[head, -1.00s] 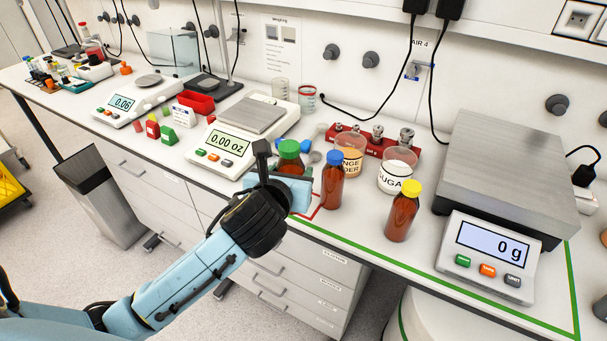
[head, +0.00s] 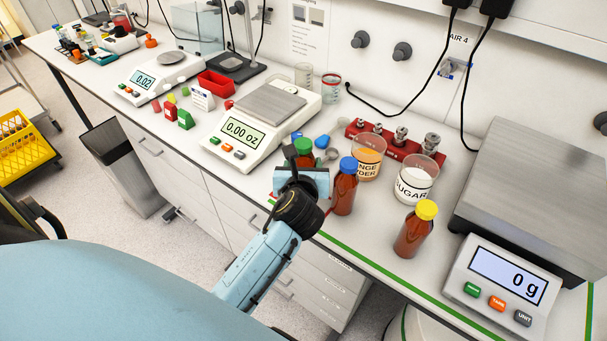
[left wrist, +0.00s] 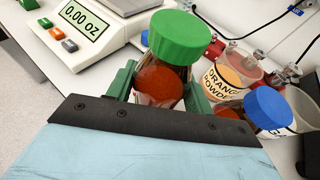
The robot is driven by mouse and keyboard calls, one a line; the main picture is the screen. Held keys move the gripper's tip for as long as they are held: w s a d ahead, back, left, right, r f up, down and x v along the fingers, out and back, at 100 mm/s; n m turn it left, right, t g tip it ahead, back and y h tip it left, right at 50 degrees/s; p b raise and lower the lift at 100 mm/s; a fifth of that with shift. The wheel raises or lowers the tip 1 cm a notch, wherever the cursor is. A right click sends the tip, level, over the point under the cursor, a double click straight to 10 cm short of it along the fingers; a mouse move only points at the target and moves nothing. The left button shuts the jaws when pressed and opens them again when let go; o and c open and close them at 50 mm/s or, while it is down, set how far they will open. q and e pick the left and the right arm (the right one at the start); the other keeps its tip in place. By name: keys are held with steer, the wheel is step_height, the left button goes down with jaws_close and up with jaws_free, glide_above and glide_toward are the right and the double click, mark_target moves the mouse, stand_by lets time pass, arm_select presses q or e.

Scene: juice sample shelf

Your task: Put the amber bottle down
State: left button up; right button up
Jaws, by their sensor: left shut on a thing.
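An amber bottle with a green cap (head: 305,146) is held in my left gripper (head: 304,170). The left wrist view shows its amber body (left wrist: 158,86) between the dark green fingers, shut on it below the cap. The bottle's base is hidden by my gripper, so I cannot tell whether it touches the bench. An amber bottle with a blue cap (head: 344,190) stands just right of the gripper. An amber bottle with a yellow cap (head: 415,232) stands further right. My right gripper is not in view.
The white balance reading 0.00 oz (head: 245,140) is left of the held bottle. Orange powder (head: 368,160) and sugar (head: 415,183) containers stand behind the blue-capped bottle. A large scale (head: 510,280) fills the right. The bench's front edge runs close by my gripper.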

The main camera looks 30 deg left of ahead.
arm_select(q)
steer(key=shift+f, duration=1.3)
steer(key=shift+f, duration=0.1)
steer(key=o, duration=1.1)
steer(key=shift+f, duration=0.1)
steer(key=shift+o, duration=0.2)
steer(key=shift+r, duration=0.25)
steer(key=v, duration=1.2)
